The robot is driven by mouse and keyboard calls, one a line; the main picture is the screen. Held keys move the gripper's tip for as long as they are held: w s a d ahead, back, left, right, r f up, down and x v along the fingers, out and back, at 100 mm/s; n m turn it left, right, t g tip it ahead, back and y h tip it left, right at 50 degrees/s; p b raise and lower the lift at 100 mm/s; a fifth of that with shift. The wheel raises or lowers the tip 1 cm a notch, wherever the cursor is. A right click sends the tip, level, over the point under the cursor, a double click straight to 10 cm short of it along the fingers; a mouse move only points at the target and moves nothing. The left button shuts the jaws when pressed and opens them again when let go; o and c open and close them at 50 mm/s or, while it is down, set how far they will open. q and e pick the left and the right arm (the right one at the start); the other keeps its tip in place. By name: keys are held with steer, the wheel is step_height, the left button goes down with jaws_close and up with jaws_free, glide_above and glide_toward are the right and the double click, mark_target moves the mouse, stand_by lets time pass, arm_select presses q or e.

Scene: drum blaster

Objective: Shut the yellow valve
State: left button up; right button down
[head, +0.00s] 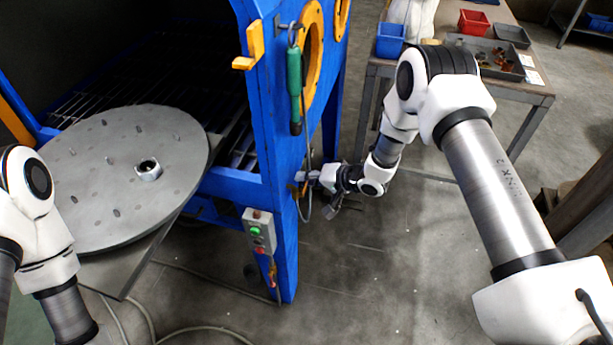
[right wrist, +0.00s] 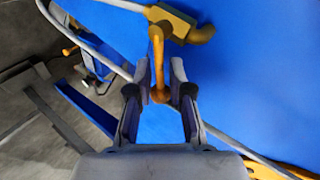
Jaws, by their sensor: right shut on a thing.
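The yellow valve (right wrist: 176,22) is on the blue panel, at the top middle of the right wrist view. Its handle (right wrist: 157,66) points down between my right gripper's fingers. My right gripper (right wrist: 159,82) is shut on the handle near its lower end. In the head view my right gripper (head: 312,176) is at the blue cabinet's front leg, and the small valve is largely hidden there. My left arm shows at the left edge of the head view, but its gripper is out of the picture.
The blue cabinet (head: 231,188) has a round grey turntable (head: 105,200) in front. A control box (head: 259,232) is below. A table (head: 530,90) with bins stands at the back right.

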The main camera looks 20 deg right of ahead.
steer(key=shift+w+d+f+m+g+y, duration=0.15)
steer(key=shift+f+m+g+y, duration=0.5)
steer(key=shift+m+g, duration=0.4)
steer(key=c, duration=1.1)
jaws_free()
steer(key=shift+f, duration=0.1)
steer(key=shift+o, duration=0.2)
steer(key=v, duration=1.2)
